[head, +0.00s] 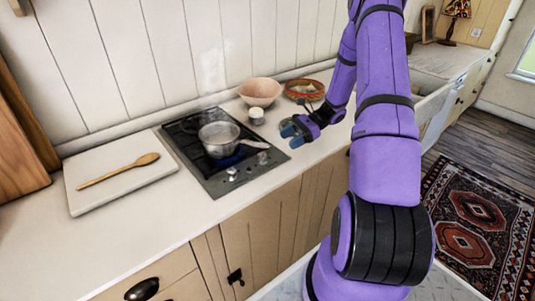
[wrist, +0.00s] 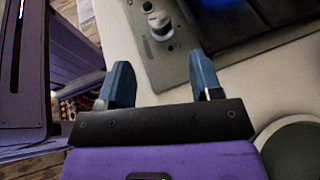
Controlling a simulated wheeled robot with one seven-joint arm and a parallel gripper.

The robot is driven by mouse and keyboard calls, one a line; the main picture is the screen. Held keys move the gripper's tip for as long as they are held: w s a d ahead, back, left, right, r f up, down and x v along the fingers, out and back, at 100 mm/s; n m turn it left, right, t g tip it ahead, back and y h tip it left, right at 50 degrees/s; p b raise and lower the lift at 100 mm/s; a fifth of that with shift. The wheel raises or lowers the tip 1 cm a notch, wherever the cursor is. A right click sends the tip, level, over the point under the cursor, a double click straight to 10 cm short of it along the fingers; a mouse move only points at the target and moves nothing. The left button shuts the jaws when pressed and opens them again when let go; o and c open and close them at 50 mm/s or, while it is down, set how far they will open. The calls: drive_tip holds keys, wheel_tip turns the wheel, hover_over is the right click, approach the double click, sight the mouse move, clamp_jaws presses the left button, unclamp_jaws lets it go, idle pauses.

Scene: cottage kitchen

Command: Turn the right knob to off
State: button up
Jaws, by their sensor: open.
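The black and grey cooktop (head: 214,184) is set into the counter, with two knob spots on its front strip. The right knob (head: 262,158) sits near the front right corner, below the saucepan handle. In the wrist view a pale round knob (wrist: 160,26) stands on the grey cooktop panel (wrist: 168,62), ahead of the fingers; its exact setting is hard to read. The left knob (head: 232,171) is farther left. My gripper (head: 288,130) is open and empty, above the counter just right of the cooktop, apart from the knob. It also shows in the wrist view (wrist: 162,85).
A steaming saucepan (head: 218,147) stands on the cooktop, its handle reaching right above the right knob. A small white cup (head: 257,119), a pink bowl (head: 259,89) and a reddish dish (head: 301,85) stand behind. A board (head: 100,193) with a wooden spoon (head: 118,170) lies left.

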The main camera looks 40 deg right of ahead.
sight(265, 154)
drive_tip(key=x, duration=1)
drive_tip(key=shift+r, duration=0.1)
drive_tip(key=c, duration=0.9)
